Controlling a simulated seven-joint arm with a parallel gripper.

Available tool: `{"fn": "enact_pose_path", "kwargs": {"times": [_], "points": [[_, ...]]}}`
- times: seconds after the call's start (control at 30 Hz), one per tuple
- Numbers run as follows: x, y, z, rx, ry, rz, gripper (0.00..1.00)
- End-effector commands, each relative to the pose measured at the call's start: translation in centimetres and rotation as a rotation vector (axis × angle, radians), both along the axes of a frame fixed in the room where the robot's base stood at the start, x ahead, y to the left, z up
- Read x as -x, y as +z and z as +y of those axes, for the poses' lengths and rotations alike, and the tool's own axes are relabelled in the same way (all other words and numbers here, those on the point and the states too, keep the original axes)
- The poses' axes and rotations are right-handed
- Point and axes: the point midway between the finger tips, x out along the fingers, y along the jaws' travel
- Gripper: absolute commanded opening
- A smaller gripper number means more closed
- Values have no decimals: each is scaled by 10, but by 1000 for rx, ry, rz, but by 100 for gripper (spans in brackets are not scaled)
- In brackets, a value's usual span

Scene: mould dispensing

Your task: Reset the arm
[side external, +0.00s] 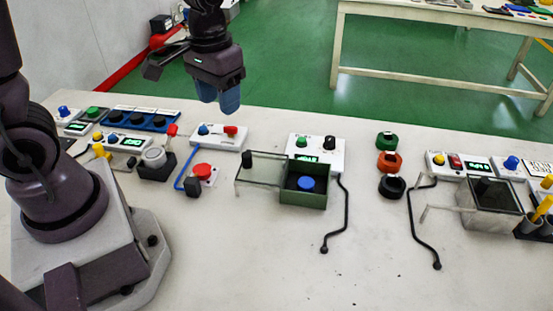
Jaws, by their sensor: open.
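My gripper (219,98) hangs in the air above the back edge of the white table (270,240), in the upper middle of the side external view. Its blue fingertips point down and hold nothing. It is well above the table and apart from every device. My arm's base stands at the left of the table. The upper part of my arm is cut off by the top of the picture.
A green box (303,198) with a blue knob and a raised clear lid sits mid-table, before a white control box (316,150). Red, blue and yellow button boxes stand left. Round orange (389,161) and black parts and a clear-covered box (488,195) stand right. The front middle is clear.

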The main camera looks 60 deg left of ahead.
Motion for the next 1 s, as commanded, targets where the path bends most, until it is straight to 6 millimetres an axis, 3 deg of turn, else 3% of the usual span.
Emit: {"fn": "enact_pose_path", "kwargs": {"times": [0.03,0.2,0.4,0.63,1.0], "points": [[10,16,-4,-3,-38,-39,50],[46,56,-15,-23,-159,-169,50],[80,89,-23,-56,-238,-333,50],[92,110,-27,-74,-252,-459,50],[92,113,-27,-74,-252,-470,50]]}}
